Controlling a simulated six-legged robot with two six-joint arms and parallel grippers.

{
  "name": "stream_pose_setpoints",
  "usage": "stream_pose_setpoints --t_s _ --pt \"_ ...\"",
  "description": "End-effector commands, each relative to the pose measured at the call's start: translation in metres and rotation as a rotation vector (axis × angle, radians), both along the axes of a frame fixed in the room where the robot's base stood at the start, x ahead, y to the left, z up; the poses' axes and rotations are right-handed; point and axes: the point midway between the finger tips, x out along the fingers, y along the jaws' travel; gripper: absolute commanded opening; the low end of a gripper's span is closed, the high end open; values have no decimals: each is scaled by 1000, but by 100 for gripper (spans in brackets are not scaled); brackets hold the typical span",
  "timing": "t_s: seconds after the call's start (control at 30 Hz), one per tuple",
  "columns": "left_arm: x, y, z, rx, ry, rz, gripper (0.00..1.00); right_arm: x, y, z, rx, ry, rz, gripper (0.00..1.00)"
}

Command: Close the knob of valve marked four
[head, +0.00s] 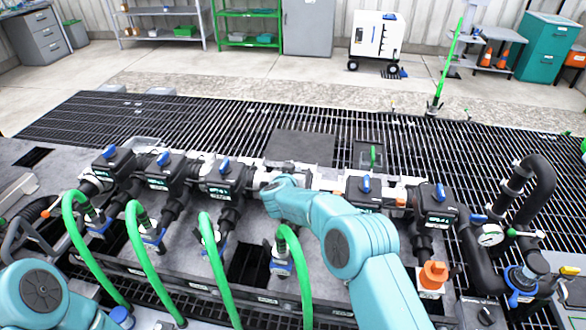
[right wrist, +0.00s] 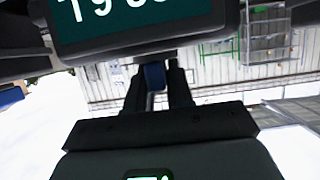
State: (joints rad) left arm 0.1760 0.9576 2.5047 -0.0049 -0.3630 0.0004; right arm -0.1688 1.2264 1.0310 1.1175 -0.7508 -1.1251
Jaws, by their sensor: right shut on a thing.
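A row of black valves with blue knobs runs along the manifold. Behind my right arm, the fourth valve from the left is largely hidden in the head view, so its mark cannot be read there. In the right wrist view my right gripper (right wrist: 155,90) is shut on a blue knob (right wrist: 154,76), with its two dark fingers on either side. The dark valve body (right wrist: 160,128) is close to the fingers. My left gripper is outside the head view; only part of my left arm shows at the lower left.
Neighbouring valves have blue knobs, at the left (head: 225,166) and at the right (head: 366,183). Green hoses (head: 290,250) arch up in front. An orange knob (head: 433,273) and a pressure gauge (head: 491,235) stand at the right. The grating (head: 230,115) behind is mostly clear.

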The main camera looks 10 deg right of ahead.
Motion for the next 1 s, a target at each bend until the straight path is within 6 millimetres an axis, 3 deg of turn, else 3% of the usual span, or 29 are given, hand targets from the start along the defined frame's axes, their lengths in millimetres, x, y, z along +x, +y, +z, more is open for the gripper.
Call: stream_pose_setpoints --t_s 0.27,0.3,0.37,0.77,1.0 --pt "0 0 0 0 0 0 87 0 0 -1 0 1 -1 0" --pt "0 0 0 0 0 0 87 0 0 -1 0 1 -1 27" --pt "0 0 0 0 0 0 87 0 0 -1 0 1 -1 42" --pt "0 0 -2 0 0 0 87 -6 3 3 -1 2 1 42" --pt "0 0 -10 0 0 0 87 -42 19 18 -1 1 4 42"
